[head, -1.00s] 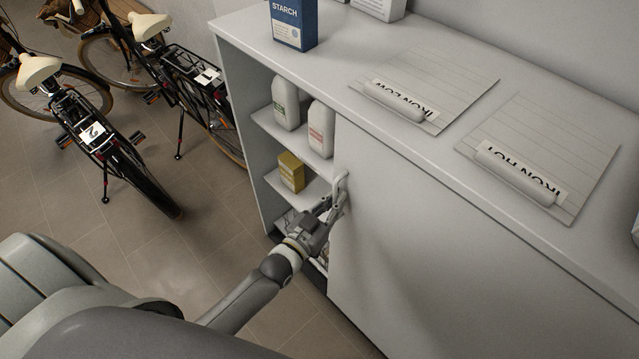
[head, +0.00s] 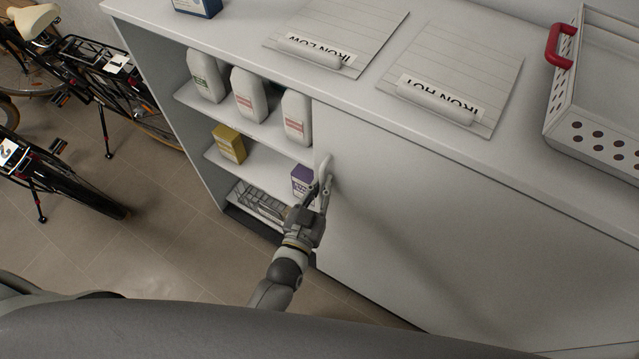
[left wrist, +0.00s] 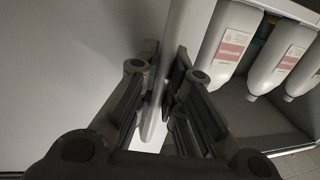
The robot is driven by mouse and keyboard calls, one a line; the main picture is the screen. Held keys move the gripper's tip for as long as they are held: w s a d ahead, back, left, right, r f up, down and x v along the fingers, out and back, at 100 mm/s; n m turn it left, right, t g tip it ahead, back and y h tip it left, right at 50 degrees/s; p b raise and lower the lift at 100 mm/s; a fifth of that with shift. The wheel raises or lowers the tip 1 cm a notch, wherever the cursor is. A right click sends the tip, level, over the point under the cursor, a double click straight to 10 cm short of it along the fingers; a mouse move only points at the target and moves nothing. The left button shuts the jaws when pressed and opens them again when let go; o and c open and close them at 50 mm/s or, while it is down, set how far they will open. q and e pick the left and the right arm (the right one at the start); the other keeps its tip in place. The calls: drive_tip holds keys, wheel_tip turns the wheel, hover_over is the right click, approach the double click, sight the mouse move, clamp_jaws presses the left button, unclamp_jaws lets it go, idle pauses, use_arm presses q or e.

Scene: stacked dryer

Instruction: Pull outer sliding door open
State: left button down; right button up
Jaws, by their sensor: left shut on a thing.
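The outer sliding door (head: 440,235) is a plain light grey panel on the front of the cabinet. Its pale upright handle (head: 324,168) is near the door's left edge. My left gripper (head: 323,186) is shut on this handle; in the left wrist view the fingers (left wrist: 162,90) stand on both sides of the handle bar (left wrist: 157,105). The cabinet is open to the left of the door, showing shelves. My right gripper is not in view.
The open shelves hold white bottles (head: 250,94), a yellow box (head: 229,144), a purple box (head: 302,181) and a wire basket (head: 258,204). Ironing pads and a perforated tray (head: 596,135) with a red handle lie on the countertop (head: 240,42). Bicycles stand at left; floor between is clear.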

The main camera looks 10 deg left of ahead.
use_arm(q)
drive_tip(key=c, duration=1.5)
unclamp_jaws()
drive_tip(key=shift+s, duration=0.1)
drive_tip(key=s, duration=0.4)
drive_tip(key=s+a, duration=0.1)
drive_tip(key=s, duration=0.2)
drive_tip(key=s+a, duration=0.1)
drive_tip(key=s, duration=0.3)
drive_tip(key=shift+s+a, duration=0.2)
drive_tip(key=shift+s, duration=0.1)
